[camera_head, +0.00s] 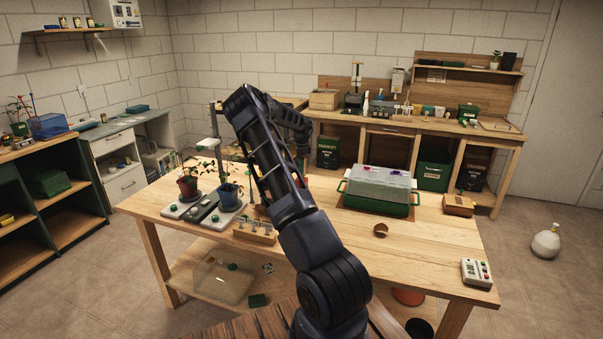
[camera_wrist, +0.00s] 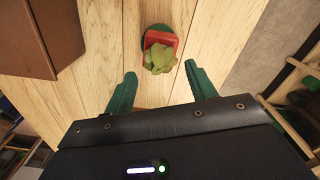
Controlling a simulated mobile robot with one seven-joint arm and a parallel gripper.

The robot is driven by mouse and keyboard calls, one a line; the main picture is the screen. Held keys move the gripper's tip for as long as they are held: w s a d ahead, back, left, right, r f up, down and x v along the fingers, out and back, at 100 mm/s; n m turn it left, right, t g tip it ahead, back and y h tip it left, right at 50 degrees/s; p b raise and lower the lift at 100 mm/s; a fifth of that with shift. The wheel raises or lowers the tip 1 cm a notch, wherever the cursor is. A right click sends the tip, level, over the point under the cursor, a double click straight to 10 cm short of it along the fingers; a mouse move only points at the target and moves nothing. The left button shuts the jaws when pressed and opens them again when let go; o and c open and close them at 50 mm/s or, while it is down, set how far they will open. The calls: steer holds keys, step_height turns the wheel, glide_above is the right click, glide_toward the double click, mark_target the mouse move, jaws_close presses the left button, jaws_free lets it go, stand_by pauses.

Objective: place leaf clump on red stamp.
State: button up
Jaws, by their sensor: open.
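In the wrist view, a pale green leaf clump (camera_wrist: 159,58) with pointed leaves overlaps the near side of a small red stamp (camera_wrist: 161,39). A dark green round shape (camera_wrist: 151,29) shows around the stamp's far edge. The clump looks to be on the stamp, but its underside is hidden. My gripper (camera_wrist: 160,70) is open, its two green fingers spread to the left and right just short of the clump. Nothing is between the fingers, and they appear apart from the clump. In the head view my arm hides the gripper, clump and stamp.
A brown box (camera_wrist: 28,38) stands at left in the wrist view. The bare table edge lies to the right. In the head view, the wooden table (camera_head: 440,250) bears potted plants (camera_head: 188,183), a clear-lidded green tray (camera_head: 376,207) and a keypad box (camera_head: 477,272).

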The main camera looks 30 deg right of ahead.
step_height(320, 180, up, 7)
steer(key=s+a+r+n+t+y, duration=0.15)
steer(key=s+a+r+n, duration=0.5)
steer(key=s+r, duration=0.65)
steer(key=s+a+r+n+y, duration=0.1)
steer(key=s+a+r+n, duration=0.1)
steer(key=s+a+r, duration=0.35)
steer(key=s+a+r+n, duration=0.3)
steer(key=s+a, duration=0.3)
steer(key=s, duration=0.3)
steer(key=s+a+n+t, duration=0.1)
steer(key=s+a+n, duration=0.2)
steer(key=s, duration=0.6)
steer(key=s+a+n+t+h, duration=0.1)
steer(key=s+a+n, duration=0.3)
steer(key=s, duration=0.4)
steer(key=s+a+f+n+t+h, duration=0.1)
steer(key=s+a+n, duration=0.3)
steer(key=s, duration=0.5)
steer(key=shift+s+a, duration=0.3)
steer(key=shift+h, duration=0.25)
